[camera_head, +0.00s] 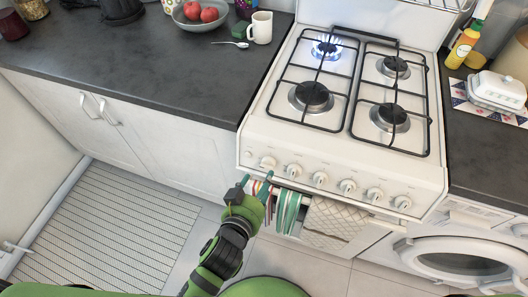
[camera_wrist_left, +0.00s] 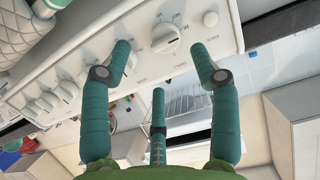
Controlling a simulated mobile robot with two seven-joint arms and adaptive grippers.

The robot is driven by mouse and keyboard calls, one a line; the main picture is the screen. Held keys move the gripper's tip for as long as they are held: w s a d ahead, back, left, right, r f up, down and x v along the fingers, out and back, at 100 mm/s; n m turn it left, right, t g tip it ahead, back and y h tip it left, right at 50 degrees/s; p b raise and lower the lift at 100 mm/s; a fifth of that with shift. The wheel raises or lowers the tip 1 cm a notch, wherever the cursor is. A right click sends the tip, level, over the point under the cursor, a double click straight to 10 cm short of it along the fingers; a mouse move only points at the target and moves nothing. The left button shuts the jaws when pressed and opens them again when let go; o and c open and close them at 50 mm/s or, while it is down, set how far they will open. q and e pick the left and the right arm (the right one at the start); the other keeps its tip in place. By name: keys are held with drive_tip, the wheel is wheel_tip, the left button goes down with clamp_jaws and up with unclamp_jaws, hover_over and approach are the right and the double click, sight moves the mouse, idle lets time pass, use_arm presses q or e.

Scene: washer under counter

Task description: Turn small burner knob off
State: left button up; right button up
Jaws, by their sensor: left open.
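The lit small burner (camera_head: 326,47) at the back left of the white stove (camera_head: 262,130) shows a blue flame. A row of white knobs runs along the stove's front panel. My left gripper (camera_head: 257,178) is in front of the panel's left end, just below the leftmost large knob (camera_head: 268,162). In the left wrist view the open, empty fingers (camera_wrist_left: 160,48) point at the panel, with one large white knob (camera_wrist_left: 165,38) showing between their tips. I cannot tell whether they touch it. Several other knobs (camera_wrist_left: 67,90) lie to its left there. My right gripper is out of view.
Striped towels (camera_head: 287,210) and a quilted cloth (camera_head: 333,222) hang below the panel beside my gripper. A dark counter (camera_head: 150,75) holds a bowl (camera_head: 200,20) of red fruit and a white mug (camera_head: 261,27). A washer (camera_head: 465,258) stands at the right.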

sight(266, 168)
use_arm(q)
drive_tip(key=w, duration=0.3)
drive_tip(key=shift+w+d+f+p, duration=0.1)
drive_tip(key=shift+d+f+p, duration=0.1)
drive_tip(key=shift+f+p, duration=0.1)
drive_tip(key=shift+x, duration=1.15)
drive_tip(key=shift+w+d+f, duration=0.2)
drive_tip(key=shift+w, duration=0.2)
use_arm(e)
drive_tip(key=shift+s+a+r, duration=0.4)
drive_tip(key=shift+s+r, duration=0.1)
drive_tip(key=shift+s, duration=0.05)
use_arm(q)
drive_tip(key=c, duration=1.1)
